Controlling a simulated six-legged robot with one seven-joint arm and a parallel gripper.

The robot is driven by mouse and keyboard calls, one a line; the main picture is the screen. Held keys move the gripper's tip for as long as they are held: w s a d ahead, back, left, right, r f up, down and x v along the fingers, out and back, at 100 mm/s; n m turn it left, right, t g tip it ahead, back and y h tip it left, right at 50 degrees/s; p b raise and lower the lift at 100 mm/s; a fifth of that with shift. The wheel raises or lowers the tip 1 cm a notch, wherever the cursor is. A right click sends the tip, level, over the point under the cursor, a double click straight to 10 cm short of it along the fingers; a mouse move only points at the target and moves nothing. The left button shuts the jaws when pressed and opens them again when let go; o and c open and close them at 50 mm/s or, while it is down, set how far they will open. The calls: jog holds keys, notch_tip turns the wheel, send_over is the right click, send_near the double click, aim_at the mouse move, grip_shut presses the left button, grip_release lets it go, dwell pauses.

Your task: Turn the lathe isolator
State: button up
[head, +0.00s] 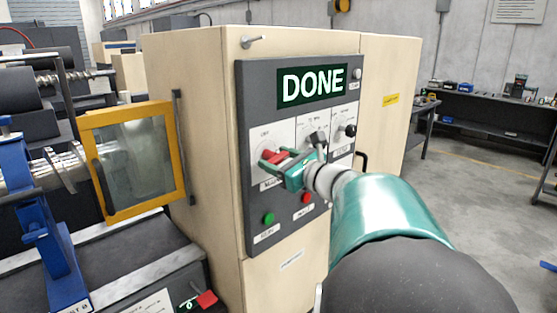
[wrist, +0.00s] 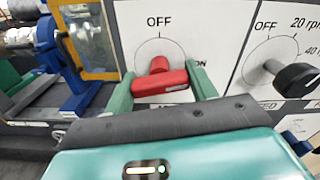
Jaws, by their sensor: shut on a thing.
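The red isolator handle (wrist: 150,84) sits on a white plate marked OFF at the top and ON at the right in the wrist view. The handle lies roughly sideways, with its round hub at its upper middle. My gripper (wrist: 163,80) has its green fingers on the left and right ends of the handle and is shut on it. In the head view the red handle (head: 270,156) shows at the left of the grey panel (head: 262,225), with my gripper (head: 279,163) at it. The display (head: 312,86) above reads DONE.
Right of the isolator is a dial with a black-tipped lever (wrist: 293,76), marked OFF and 20 rpm. A green button (head: 268,218) and a red button (head: 306,198) sit below. A yellow-framed guard (head: 130,160) stands left of the cabinet. Open floor lies at the right.

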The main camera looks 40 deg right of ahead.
jog(key=n, duration=0.7)
jog(key=shift+n, duration=0.4)
jog(key=n, duration=0.3)
jog(key=shift+n, duration=2.3)
jog(key=o, duration=1)
jog(key=shift+s, duration=0.15)
jog(key=s, duration=1.3)
jog(key=shift+s+d, duration=0.2)
jog(key=shift+s, duration=0.05)
